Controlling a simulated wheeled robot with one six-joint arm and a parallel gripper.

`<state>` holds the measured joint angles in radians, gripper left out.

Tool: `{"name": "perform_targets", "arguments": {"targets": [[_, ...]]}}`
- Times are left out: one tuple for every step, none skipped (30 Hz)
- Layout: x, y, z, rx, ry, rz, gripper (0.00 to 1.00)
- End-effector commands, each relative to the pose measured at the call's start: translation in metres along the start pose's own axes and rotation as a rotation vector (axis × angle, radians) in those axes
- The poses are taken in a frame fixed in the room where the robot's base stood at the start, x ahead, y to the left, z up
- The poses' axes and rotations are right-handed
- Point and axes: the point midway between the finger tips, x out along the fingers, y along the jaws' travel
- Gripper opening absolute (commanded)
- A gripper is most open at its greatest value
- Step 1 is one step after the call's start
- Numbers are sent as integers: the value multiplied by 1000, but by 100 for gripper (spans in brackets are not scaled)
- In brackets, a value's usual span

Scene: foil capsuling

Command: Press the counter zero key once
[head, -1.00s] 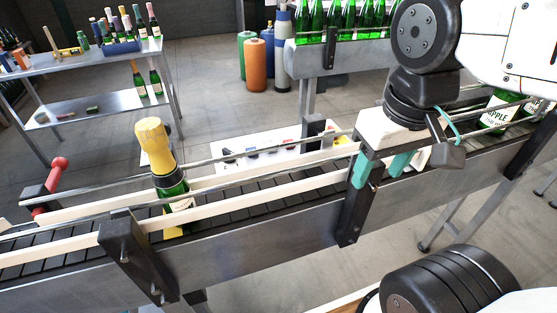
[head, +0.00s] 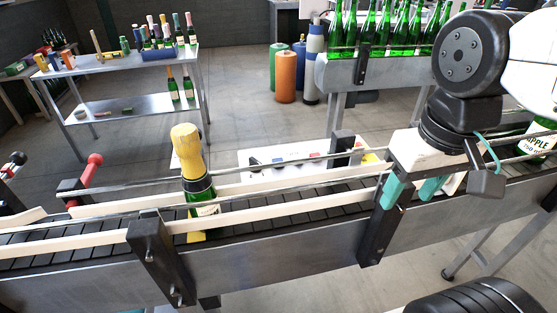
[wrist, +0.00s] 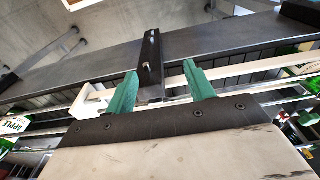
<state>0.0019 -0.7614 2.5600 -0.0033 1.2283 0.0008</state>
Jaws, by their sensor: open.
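A white panel (head: 262,158) with several small coloured parts, including black, blue and red ones, lies behind the conveyor in the head view. Rails and a bottle partly cover it. I cannot tell which part, if any, is the counter zero key. My gripper (head: 411,190) has teal fingers and hangs over the conveyor at the right, beside a dark rail post, to the right of the panel. In the wrist view my gripper (wrist: 160,80) is open with its fingers wide apart. The dark post (wrist: 150,65) shows between them, and nothing is held.
The conveyor (head: 290,250) crosses the view, with pale guide rails and dark posts. A green bottle with gold foil (head: 190,160) stands on it. A red-knobbed lever (head: 94,160) is at the left. A steel table (head: 110,120) stands behind, with clear floor between.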

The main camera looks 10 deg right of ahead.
Motion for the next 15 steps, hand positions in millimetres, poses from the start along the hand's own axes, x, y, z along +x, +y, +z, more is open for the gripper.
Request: {"name": "perform_targets", "arguments": {"targets": [[0,0,0,0,0,0,40],[0,0,0,0,0,0,32],[0,0,0,0,0,0,21],[0,0,0,0,0,0,12],[0,0,0,0,0,0,4],[0,0,0,0,0,0,0],[0,0,0,0,0,0,0],[0,0,0,0,0,0,0],[0,0,0,0,0,0,0],[0,0,0,0,0,0,0],[0,0,0,0,0,0,0],[0,0,0,0,0,0,0],[0,0,0,0,0,0,0],[0,0,0,0,0,0,0],[0,0,0,0,0,0,0]]}}
